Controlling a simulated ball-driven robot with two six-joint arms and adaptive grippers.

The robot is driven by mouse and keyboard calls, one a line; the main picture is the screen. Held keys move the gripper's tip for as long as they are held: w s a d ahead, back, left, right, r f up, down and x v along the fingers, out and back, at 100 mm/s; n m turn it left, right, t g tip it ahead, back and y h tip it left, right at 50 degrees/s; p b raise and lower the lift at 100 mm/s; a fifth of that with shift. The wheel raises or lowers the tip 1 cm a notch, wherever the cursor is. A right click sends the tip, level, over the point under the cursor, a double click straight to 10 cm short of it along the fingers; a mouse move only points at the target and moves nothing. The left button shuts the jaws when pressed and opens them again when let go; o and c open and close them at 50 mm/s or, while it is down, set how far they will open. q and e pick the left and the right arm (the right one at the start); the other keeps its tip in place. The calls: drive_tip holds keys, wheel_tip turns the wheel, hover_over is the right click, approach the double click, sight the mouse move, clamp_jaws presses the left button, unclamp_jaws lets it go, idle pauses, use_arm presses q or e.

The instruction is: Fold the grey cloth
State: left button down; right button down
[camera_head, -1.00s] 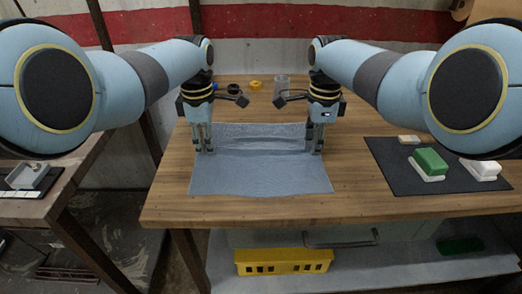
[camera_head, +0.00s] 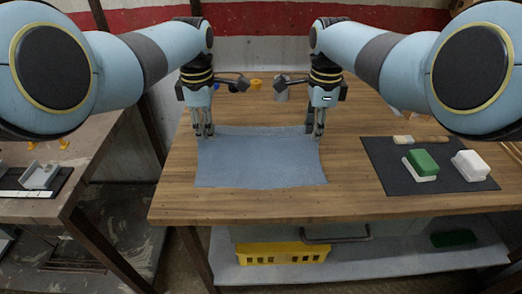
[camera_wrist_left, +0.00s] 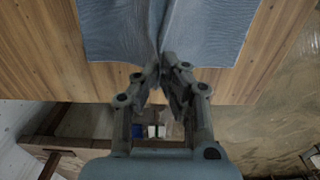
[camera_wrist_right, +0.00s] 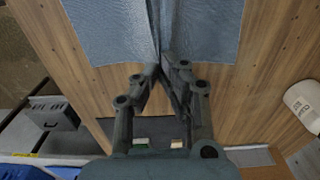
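The grey cloth (camera_head: 260,162) lies spread on the wooden table, a roughly square blue-grey sheet. My left gripper (camera_head: 205,133) is at its far left corner and my right gripper (camera_head: 317,133) at its far right corner, both pointing down. In the left wrist view the fingertips (camera_wrist_left: 161,66) are closed together on the cloth (camera_wrist_left: 115,35), which gathers into a crease there. In the right wrist view the fingertips (camera_wrist_right: 160,66) also pinch the cloth (camera_wrist_right: 205,35) with a similar crease. The far edge stretches between the grippers.
A dark mat (camera_head: 385,172) at the right holds a green-topped block (camera_head: 423,163), a white block (camera_head: 470,165) and a wooden-handled item (camera_head: 420,139). A yellow item (camera_head: 256,84) and a grey cup (camera_head: 280,90) stand behind. The table in front of the cloth is bare.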

wheel_tip(320, 180, up, 14)
drive_tip(key=p, duration=1.2)
drive_tip(key=shift+s+a+p, duration=0.15)
drive_tip(key=shift+s+p, duration=0.05)
drive_tip(key=shift+p, duration=0.2)
drive_tip(key=shift+w+f, duration=0.1)
drive_tip(key=shift+f, duration=0.1)
